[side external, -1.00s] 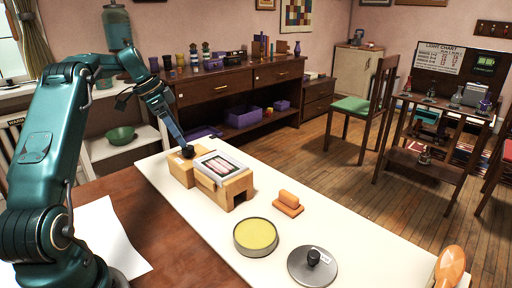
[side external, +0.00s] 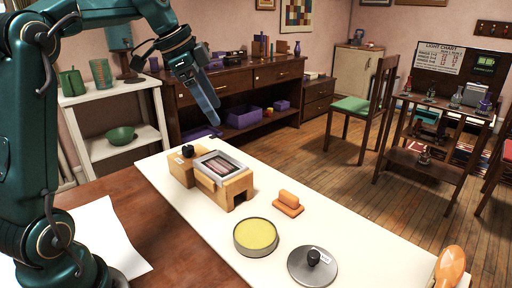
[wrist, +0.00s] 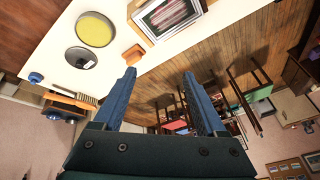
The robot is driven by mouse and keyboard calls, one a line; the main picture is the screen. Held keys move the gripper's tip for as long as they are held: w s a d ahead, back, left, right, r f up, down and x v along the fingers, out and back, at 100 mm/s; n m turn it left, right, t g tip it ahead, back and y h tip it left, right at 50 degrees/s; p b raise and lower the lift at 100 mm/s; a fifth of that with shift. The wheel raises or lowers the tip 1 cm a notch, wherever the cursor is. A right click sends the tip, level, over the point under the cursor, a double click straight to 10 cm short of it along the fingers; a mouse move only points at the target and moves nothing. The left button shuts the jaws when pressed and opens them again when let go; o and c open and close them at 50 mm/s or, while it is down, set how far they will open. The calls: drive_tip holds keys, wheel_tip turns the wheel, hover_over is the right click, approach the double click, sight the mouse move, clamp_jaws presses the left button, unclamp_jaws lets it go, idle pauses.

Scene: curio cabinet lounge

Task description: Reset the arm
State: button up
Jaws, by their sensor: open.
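My gripper (side external: 207,108) is raised in the air above and behind the wooden block stand, clear of everything on the white board. In the wrist view my gripper (wrist: 158,75) shows its two blue fingers spread apart with nothing between them. The wooden block stand (side external: 238,188) holds a framed striped panel (side external: 219,166) on top. A black knob (side external: 187,150) sits on the stand's lower left block. The framed panel also shows at the top of the wrist view (wrist: 170,16).
On the white board (side external: 340,235) are a round yellow-filled tin (side external: 256,236), a grey lid with a black knob (side external: 312,266), an orange block (side external: 288,203) and an orange-backed brush (side external: 450,266). Paper (side external: 105,235) lies on the brown table. A shelf with a green bowl (side external: 121,135) stands behind.

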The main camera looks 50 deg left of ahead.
drive_tip(key=s+d+n, duration=0.2)
drive_tip(key=s+d, duration=0.9)
drive_tip(key=d, duration=0.1)
drive_tip(key=s+f+n+y, duration=0.1)
drive_tip(key=s+f+n, duration=0.5)
drive_tip(key=f, duration=0.2)
drive_tip(key=shift+s+f+t, duration=0.15)
drive_tip(key=shift+s+t, duration=0.1)
drive_tip(key=shift+t, duration=0.15)
